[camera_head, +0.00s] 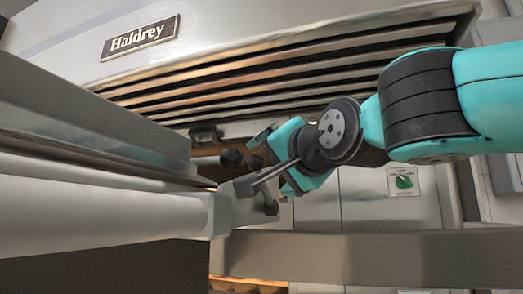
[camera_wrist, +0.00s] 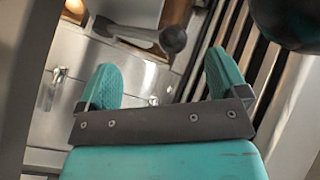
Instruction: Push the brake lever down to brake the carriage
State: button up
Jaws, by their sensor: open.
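The lever that looks like the brake lever is a short grey rod with a dark round knob (camera_head: 232,160), at the end of the carriage in the head view. The knob also shows in the wrist view (camera_wrist: 173,40), just beyond and between my fingertips. My gripper (camera_head: 272,163) is open with teal fingers and faces the knob from the right. In the wrist view my gripper (camera_wrist: 163,78) holds nothing between its fingers. I see no contact with the knob. The carriage (camera_head: 110,207) has a long pale rail on the left.
The oven front (camera_head: 270,30) with a Haldrey plate and several slatted openings lies behind my arm. A grey end bracket (camera_head: 243,208) sits just below the knob, close to my lower finger. A green dial (camera_head: 403,181) is on a panel at right.

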aim_at(261, 170)
jog(key=p+x, duration=0.2)
jog(key=x, duration=0.3)
jog(key=shift+w+a, duration=0.1)
jog(key=shift+w, duration=0.3)
jog(key=shift+s+r, duration=0.1)
jog(key=c, duration=1.3)
